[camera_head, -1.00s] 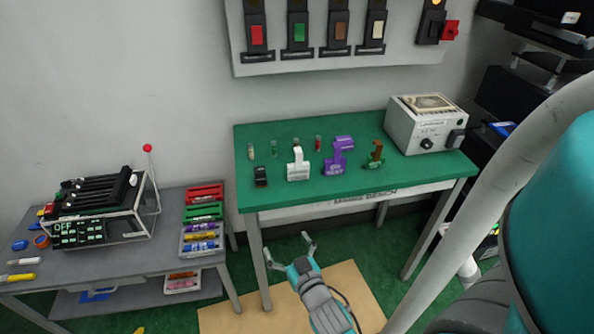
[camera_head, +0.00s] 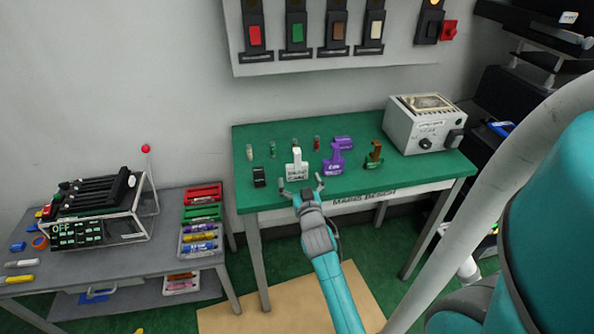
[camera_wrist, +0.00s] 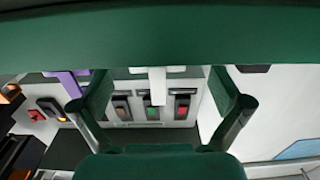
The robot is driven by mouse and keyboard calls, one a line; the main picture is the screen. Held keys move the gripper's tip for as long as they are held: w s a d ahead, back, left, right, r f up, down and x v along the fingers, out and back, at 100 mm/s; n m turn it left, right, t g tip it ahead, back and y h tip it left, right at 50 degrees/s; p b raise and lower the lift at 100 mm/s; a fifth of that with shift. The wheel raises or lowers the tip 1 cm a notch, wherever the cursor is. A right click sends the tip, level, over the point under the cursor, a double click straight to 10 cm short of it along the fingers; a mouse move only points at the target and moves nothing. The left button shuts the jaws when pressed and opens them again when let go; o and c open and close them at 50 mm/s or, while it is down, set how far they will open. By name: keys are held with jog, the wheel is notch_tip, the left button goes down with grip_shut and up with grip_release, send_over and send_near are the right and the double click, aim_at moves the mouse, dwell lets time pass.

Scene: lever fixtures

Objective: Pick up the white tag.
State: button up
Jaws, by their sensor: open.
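The white tag (camera_head: 297,170) stands near the front edge of the green tabletop, with an upright post and a wider lettered base. In the wrist view the white tag (camera_wrist: 157,88) shows between my fingers, and the picture seems upside down. My gripper (camera_head: 301,182) is open and empty at the table's front edge, just in front of the tag, with one finger to either side. In the wrist view my gripper (camera_wrist: 162,104) also shows its fingers spread wide. I cannot tell the exact gap to the tag.
A black piece (camera_head: 259,177) stands left of the tag and a purple one (camera_head: 334,160) right of it. A brown and green piece (camera_head: 374,155) is farther right, near a grey box (camera_head: 424,127). Small vials (camera_head: 272,149) stand behind. A lever panel (camera_head: 340,62) hangs on the wall.

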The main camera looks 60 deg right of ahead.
aim_at(298, 170)
jog(key=x, duration=0.4)
jog(key=shift+s+r, duration=0.2)
jog(key=shift+r, duration=0.05)
jog(key=shift+w+d, duration=0.45)
jog(key=shift+d, duration=0.1)
jog(key=c, duration=1.2)
